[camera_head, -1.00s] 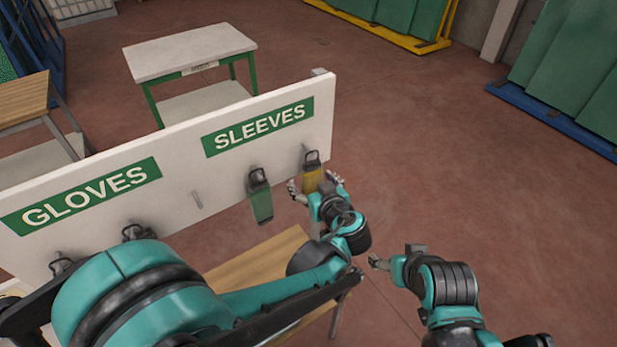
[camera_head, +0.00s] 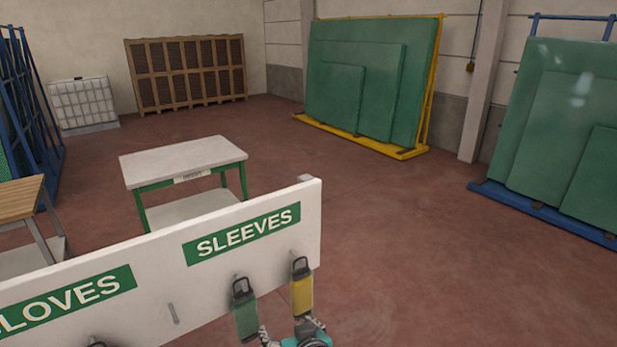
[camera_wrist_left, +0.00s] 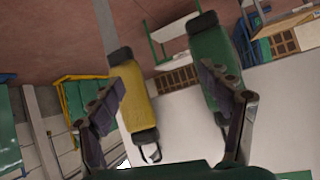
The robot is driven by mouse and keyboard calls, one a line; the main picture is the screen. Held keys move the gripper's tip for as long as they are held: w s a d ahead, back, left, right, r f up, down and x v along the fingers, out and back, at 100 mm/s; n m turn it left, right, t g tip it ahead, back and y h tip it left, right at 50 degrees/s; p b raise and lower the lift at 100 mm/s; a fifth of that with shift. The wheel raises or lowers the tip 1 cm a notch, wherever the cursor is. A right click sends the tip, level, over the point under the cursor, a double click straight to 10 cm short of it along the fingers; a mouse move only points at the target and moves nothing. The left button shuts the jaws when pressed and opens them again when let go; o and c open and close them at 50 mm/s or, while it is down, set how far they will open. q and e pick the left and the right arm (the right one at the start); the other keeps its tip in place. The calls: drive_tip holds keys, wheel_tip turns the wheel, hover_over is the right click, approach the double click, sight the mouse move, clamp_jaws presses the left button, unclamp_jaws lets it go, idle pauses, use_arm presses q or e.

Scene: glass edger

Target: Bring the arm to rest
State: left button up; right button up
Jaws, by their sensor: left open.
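My left gripper (camera_head: 291,330) shows at the bottom edge of the head view, just below the hanging sleeves, with its fingers spread. In the left wrist view the gripper (camera_wrist_left: 163,103) is open, with nothing held between its fingers. A yellow sleeve (camera_head: 302,293) hangs from a peg under the SLEEVES label; it also shows in the left wrist view (camera_wrist_left: 136,92), beyond the fingers. A green sleeve (camera_head: 246,318) hangs to its left and also shows in the wrist view (camera_wrist_left: 207,50). The rest of my left arm and my right gripper are out of the head view.
The white board (camera_head: 230,268) with GLOVES and SLEEVES labels stands in front. Behind it are a white-topped green table (camera_head: 180,160) and a wooden table (camera_head: 18,205). Racks of green panels (camera_head: 370,80) stand at the back and right. The red floor right of the board is clear.

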use_arm(q)
drive_tip(key=s+a+f+m+g+h+b, duration=0.1)
drive_tip(key=s+a+f+b, duration=0.3)
drive_tip(key=f+b, duration=0.2)
drive_tip(key=s+a+f+m+g+h+b, duration=0.1)
drive_tip(key=s+a+f+b, duration=0.3)
drive_tip(key=f, duration=0.6)
drive_tip(key=s+a+f+m+g+h+b, duration=0.1)
drive_tip(key=s+a+f+b, duration=0.3)
drive_tip(key=f+b, duration=0.4)
drive_tip(key=shift+a+f+h, duration=0.25)
drive_tip(key=shift+a+h, duration=0.5)
drive_tip(key=shift+h, duration=0.15)
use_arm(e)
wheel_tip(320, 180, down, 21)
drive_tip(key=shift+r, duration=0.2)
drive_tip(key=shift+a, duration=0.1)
use_arm(q)
drive_tip(key=shift+c, duration=0.2)
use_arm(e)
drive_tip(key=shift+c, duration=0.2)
